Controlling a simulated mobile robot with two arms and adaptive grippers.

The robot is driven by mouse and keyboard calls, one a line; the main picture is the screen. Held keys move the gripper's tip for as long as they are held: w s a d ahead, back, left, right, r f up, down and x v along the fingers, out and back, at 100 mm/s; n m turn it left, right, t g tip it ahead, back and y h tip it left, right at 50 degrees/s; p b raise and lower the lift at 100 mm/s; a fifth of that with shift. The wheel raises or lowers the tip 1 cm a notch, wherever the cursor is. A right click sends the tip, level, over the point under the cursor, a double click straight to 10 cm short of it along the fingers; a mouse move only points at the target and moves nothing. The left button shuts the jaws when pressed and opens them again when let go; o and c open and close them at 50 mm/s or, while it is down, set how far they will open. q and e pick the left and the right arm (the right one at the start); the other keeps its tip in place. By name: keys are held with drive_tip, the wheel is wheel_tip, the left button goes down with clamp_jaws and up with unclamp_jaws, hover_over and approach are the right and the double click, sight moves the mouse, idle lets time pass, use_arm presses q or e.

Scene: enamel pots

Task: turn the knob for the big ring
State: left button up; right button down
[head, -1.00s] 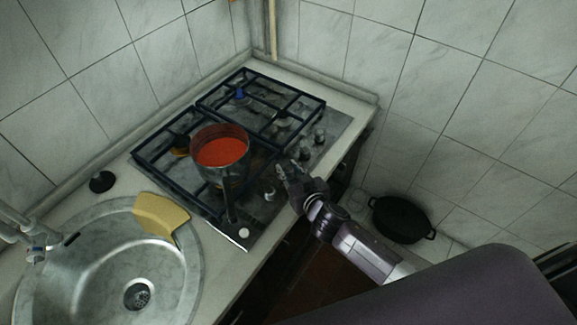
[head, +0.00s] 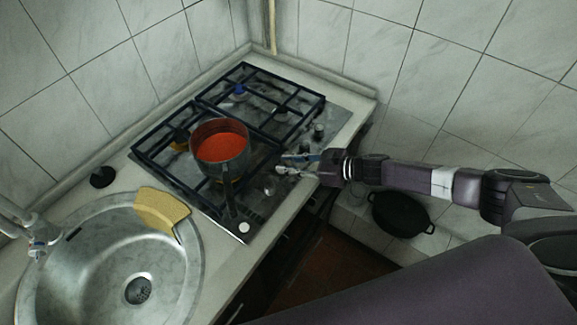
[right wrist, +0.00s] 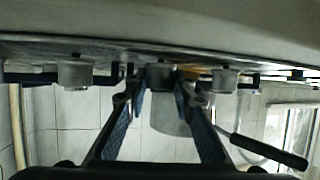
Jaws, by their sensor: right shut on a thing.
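The gas hob (head: 205,192) has a row of grey knobs along its right edge. My right gripper (head: 281,164) reaches in from the right over this row. In the right wrist view, its fingers (right wrist: 160,78) are closed on the sides of the middle visible knob (right wrist: 160,72). Another knob (right wrist: 75,74) is to the left and one (right wrist: 225,81) to the right, both free. In the head view the fingers mostly hide the held knob. I cannot tell which burner is the big ring's. My left gripper is not in view.
A pot with red contents (head: 221,148) stands on the hob, its handle (head: 229,195) pointing to the front. A sink (head: 165,285) with a yellow cloth or sponge (head: 160,210) on its rim is at left. A black pan (head: 401,214) sits low at right.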

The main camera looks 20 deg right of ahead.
drive_tip(key=shift+w+n+g+y+b, duration=0.1)
drive_tip(key=shift+n+g+y+b, duration=0.3)
drive_tip(key=shift+n+g+b, duration=0.35)
drive_tip(key=c, duration=1.6)
unclamp_jaws()
drive_tip(key=shift+g, duration=0.35)
drive_tip(key=v, duration=1.2)
drive_tip(key=shift+f, duration=0.25)
drive_tip(key=shift+d, duration=0.15)
